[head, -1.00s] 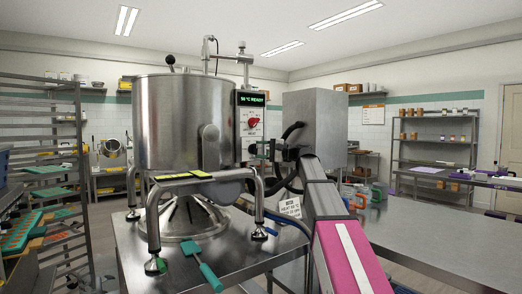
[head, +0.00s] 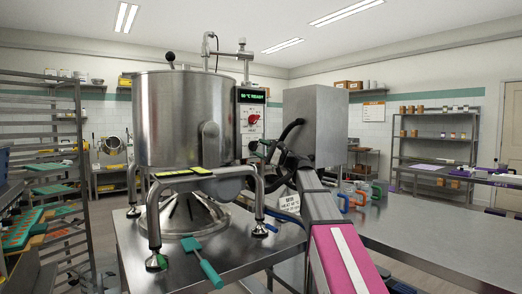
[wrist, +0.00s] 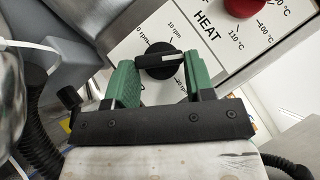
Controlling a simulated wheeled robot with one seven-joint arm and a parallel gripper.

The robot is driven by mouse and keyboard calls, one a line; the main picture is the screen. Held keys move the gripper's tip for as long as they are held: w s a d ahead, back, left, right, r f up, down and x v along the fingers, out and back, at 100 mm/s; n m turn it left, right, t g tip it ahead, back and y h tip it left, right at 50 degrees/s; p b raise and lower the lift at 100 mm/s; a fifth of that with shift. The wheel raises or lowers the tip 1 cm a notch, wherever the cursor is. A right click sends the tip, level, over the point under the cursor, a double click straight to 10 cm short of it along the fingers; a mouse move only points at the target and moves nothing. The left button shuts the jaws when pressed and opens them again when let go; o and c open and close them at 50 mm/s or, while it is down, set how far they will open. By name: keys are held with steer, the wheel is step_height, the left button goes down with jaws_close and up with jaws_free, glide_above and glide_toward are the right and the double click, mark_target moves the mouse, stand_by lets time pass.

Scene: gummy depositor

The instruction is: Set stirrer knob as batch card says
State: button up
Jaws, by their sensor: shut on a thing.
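The stirrer knob (wrist: 158,62) is black with a white pointer mark and sits on the white control panel under the word HEAT. In the wrist view its mark points right and slightly up. A "10 rpm" label is readable by the knob; other rpm labels are partly hidden. My gripper (wrist: 161,68) is shut on the knob, one green finger on each side. In the head view my gripper (head: 264,150) is at the lower part of the panel (head: 251,121) beside the steel kettle. A small white card (head: 290,203) stands on the table; its print is too small to read.
A red heat knob (wrist: 244,4) sits above the stirrer knob. The green display (head: 252,97) reads READY. The steel kettle (head: 168,120) stands close left of the panel. A teal spatula (head: 203,264) lies on the table, with coloured-handled jugs (head: 360,196) to the right.

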steer(key=o, duration=0.9)
steer(key=v, duration=1.1)
